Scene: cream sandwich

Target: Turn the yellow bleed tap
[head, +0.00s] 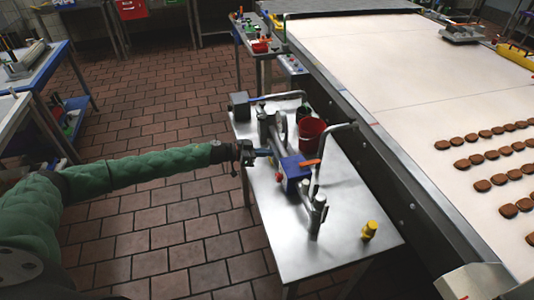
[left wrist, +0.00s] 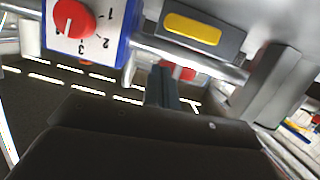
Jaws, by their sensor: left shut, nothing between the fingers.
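A yellow bar (left wrist: 192,29) lies on a grey block at the top of the left wrist view. It may be the bleed tap; I cannot pick it out in the head view. My left gripper (head: 266,152) is beside the blue box (head: 293,167) on the steel table. In the left wrist view, its fingers (left wrist: 164,70) are shut and empty, below and left of the yellow bar and apart from it. A red part (left wrist: 180,72) shows just behind the fingertips. My right gripper is not in view.
The blue box has a red dial (left wrist: 73,18) with numbers. Metal pipes and a red bucket (head: 311,135) crowd the steel table (head: 345,260). A small yellow object (head: 369,230) stands near its front right. A white conveyor (head: 400,90) with biscuits runs along the right.

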